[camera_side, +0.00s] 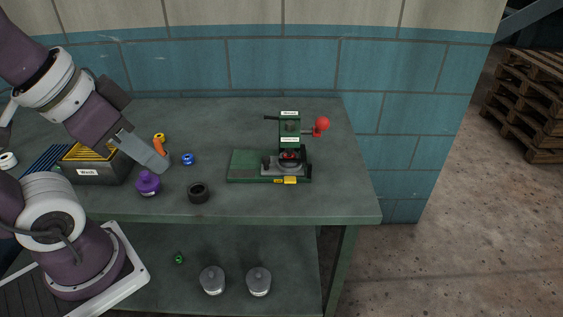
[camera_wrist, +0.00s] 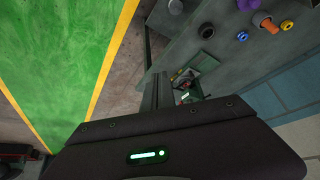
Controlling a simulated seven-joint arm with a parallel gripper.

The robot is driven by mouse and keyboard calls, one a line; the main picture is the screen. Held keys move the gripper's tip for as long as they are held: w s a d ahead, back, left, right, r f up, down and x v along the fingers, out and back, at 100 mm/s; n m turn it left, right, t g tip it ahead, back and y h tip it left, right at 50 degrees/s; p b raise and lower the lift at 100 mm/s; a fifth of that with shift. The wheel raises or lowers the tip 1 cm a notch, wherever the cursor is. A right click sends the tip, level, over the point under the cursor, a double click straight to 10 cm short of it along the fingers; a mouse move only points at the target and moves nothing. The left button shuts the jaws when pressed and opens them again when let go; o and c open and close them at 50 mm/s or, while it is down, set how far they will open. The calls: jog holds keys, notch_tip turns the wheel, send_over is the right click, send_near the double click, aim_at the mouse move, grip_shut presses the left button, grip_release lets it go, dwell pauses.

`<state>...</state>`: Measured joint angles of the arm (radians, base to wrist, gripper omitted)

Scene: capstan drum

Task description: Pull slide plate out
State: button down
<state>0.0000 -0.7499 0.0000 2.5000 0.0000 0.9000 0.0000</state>
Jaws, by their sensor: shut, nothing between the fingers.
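A green press-like machine (camera_side: 290,128) stands upright on its green base (camera_side: 245,167) at the right of the bench. A grey plate (camera_side: 272,171), seemingly the slide plate, sits low on the base, with a dark round part and some red on it. It is too small to tell how far it sits in. A red ball knob (camera_side: 321,124) sticks out to the right. My gripper (camera_side: 161,165) is shut and empty, above the bench well left of the machine. In the wrist view, my dark fingers (camera_wrist: 157,90) partly hide the machine (camera_wrist: 184,82).
Near my gripper are a purple pot (camera_side: 148,184), a black ring (camera_side: 199,193), a blue ring (camera_side: 188,159) and an orange piece (camera_side: 159,146). A dark bin (camera_side: 100,174) stands left. Bench between the black ring and the machine is clear. Two grey jars (camera_side: 212,280) stand on the lower shelf.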

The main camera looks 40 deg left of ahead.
jog(key=c, duration=1.9)
grip_release()
jog(key=shift+c, duration=0.2)
jog(key=o, duration=0.7)
jog(key=shift+g, duration=0.5)
jog(key=w, duration=0.2)
jog(key=w+r, duration=0.1)
jog(key=w, duration=0.2)
jog(key=shift+w+a+r, duration=0.35)
jog(key=shift+a+r, duration=0.05)
jog(key=g, duration=0.4)
send_over(266, 157)
notch_tip(266, 157, down, 15)
jog(key=shift+g, duration=0.3)
notch_tip(266, 157, down, 8)
jog(key=shift+f, duration=0.45)
